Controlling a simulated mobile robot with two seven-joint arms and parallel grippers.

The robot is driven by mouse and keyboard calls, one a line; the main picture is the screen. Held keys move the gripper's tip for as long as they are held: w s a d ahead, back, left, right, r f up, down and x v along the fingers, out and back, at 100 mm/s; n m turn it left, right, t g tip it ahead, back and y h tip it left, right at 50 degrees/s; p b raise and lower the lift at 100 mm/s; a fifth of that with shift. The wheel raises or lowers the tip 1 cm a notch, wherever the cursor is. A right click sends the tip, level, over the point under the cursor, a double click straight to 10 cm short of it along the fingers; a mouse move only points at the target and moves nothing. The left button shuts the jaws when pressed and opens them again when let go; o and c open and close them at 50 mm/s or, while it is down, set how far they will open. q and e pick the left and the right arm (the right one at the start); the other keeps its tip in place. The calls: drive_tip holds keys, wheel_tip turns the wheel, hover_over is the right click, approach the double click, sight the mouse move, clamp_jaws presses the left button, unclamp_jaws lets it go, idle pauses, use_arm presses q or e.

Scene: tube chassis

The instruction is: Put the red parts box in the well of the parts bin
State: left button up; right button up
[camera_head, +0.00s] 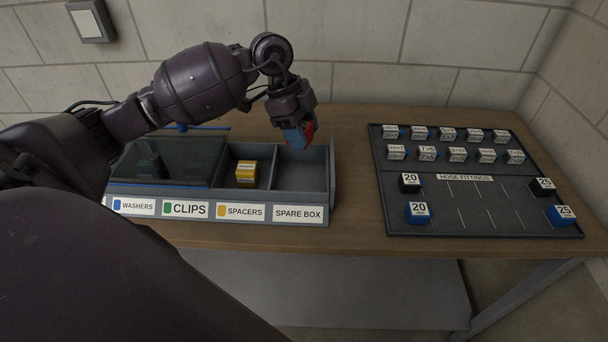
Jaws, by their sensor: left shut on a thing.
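My left gripper (298,118) points down and is shut on the red parts box (311,131). Red shows at its right side, beside a blue patch that I cannot identify; the gripper hides much of the box. It is held over the back of the empty right-hand well of the grey parts bin (331,190), above the label SPARE BOX. I cannot tell how high it is above the well floor. My right gripper is not in view.
A yellow box (246,172) sits in the SPACERS well. A dark translucent lid (190,160) covers the left wells. A dark hose-fittings board (470,215) with several labelled blocks lies to the right. Bare wooden table (352,200) shows between bin and board.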

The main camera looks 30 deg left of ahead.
sight(308, 186)
use_arm(q)
wheel_tip(308, 186, down, 12)
drive_tip(key=shift+f+b, duration=0.15)
drive_tip(key=shift+b, duration=0.55)
drive_tip(key=shift+f, duration=0.25)
drive_tip(key=o, duration=0.9)
drive_tip(key=shift+o, duration=0.3)
